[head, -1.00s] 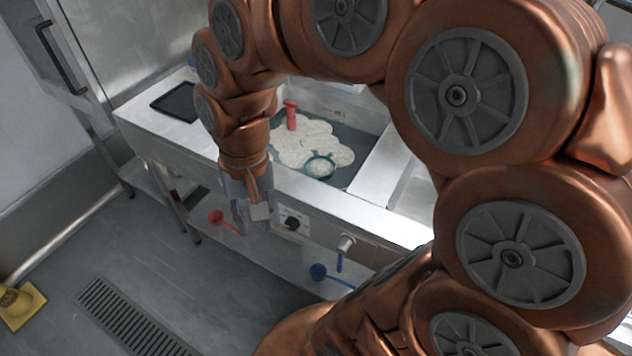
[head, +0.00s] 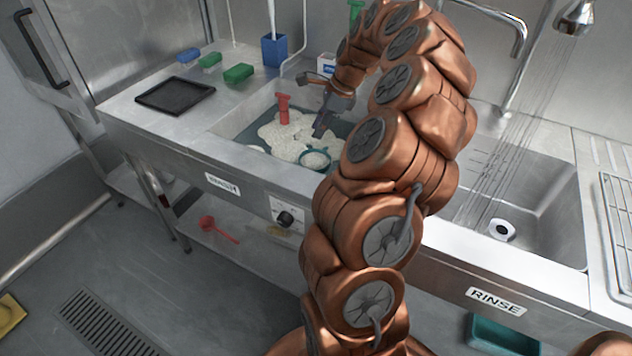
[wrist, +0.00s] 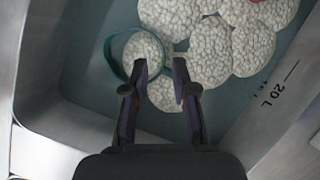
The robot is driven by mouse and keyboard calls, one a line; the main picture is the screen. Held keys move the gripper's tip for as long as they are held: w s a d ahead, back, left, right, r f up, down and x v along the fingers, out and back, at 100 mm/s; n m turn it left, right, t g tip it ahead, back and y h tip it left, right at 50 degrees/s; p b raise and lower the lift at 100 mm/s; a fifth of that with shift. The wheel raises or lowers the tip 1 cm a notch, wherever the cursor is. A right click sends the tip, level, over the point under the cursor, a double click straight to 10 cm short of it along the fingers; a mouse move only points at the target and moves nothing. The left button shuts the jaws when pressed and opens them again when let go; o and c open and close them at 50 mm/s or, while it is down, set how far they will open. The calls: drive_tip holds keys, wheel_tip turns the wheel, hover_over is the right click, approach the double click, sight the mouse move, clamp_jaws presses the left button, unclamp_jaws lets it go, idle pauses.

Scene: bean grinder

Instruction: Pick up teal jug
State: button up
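The teal jug (head: 315,168) sits in the left basin (head: 232,124) among white foam; only its round rim and a little of its wall show. In the wrist view its teal rim (wrist: 108,52) curves around a patch of foam, left of and partly behind my left finger. My gripper (wrist: 160,62) is open, its two dark fingers apart and pointing down at the foam over the rim's right part. In the head view my gripper (head: 319,132) is above the basin, just behind the jug. I cannot tell whether it touches the jug. The jug's lower part is hidden.
A red-handled tool (head: 283,108) stands in the foam. A black tray (head: 175,95), green and blue brushes (head: 239,72) and a blue holder (head: 274,50) are on the counter. Water runs into the rinse basin (head: 545,200) at right. The basin's wall (wrist: 275,95) is close by on the right.

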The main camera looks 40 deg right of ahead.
sight(327, 160)
drive_tip(key=s+d+f+m, duration=0.3)
drive_tip(key=d+f+m, duration=0.1)
drive_tip(key=d, duration=0.3)
drive_tip(key=shift+h, duration=0.4)
drive_tip(key=x, duration=1.2)
drive_tip(key=shift+w+a, duration=0.1)
drive_tip(key=shift+a, duration=0.25)
drive_tip(key=shift+c, duration=0.4)
clamp_jaws()
